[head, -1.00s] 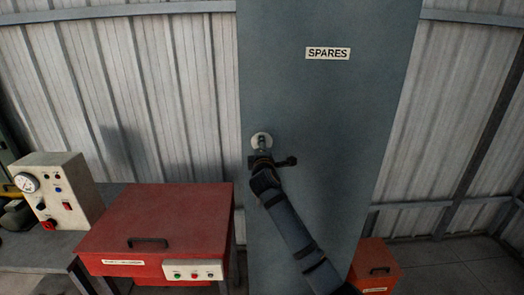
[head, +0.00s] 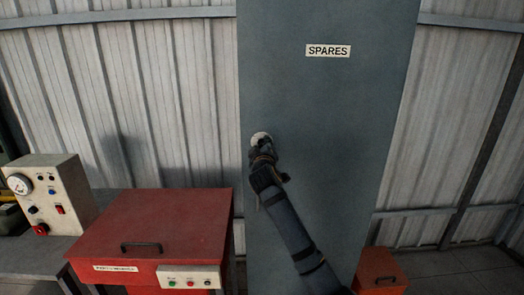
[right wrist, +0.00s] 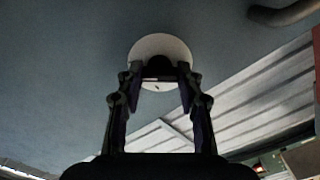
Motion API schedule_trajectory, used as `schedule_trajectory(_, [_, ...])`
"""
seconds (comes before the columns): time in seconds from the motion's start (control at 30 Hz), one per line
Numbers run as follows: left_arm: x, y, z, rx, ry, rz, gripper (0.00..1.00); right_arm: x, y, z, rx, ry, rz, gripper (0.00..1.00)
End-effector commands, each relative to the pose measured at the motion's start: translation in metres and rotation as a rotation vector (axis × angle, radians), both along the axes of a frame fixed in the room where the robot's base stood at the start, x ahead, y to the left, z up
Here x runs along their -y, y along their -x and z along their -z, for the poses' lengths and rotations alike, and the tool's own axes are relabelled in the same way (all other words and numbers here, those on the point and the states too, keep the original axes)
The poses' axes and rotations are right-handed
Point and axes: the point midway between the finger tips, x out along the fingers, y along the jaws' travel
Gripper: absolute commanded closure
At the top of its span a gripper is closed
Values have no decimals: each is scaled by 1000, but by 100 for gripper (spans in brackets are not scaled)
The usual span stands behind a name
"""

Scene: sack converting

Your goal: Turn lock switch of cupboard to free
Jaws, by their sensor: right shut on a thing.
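The grey cupboard (head: 330,120) with a SPARES label (head: 328,51) stands upright ahead of me. Its lock switch has a round pale plate (head: 260,137) near the left edge of the door. My right gripper (head: 261,148) is at this plate, shut on the lock switch. In the right wrist view the plate (right wrist: 160,43) shows behind the fingertips of my right gripper (right wrist: 158,76), with a dark part of the switch between them. The fingers hide most of the switch, and I cannot read its setting. My left gripper is not in view.
A red box (head: 160,225) with a black handle and push buttons stands left of the cupboard. A control panel (head: 50,192) with a gauge stands further left. A smaller red box (head: 378,268) is low at the right. A dark curved bar (right wrist: 285,13) shows in the wrist view.

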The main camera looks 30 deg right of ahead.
Motion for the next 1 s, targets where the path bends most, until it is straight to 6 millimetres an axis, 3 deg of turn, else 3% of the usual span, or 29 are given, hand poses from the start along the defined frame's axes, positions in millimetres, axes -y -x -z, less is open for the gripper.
schedule_trajectory(0.67, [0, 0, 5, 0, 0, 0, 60, 0, 0, 1, 31, -55, 0, 95])
schedule_trajectory(0.7, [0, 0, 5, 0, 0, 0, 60, 0, 0, 1, 31, -55, 0, 62])
schedule_trajectory(0.87, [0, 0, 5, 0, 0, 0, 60, 0, 0, 1, 31, -54, -1, 41])
schedule_trajectory(1.0, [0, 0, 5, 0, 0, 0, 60, 0, 0, 1, 31, -54, 0, 41])
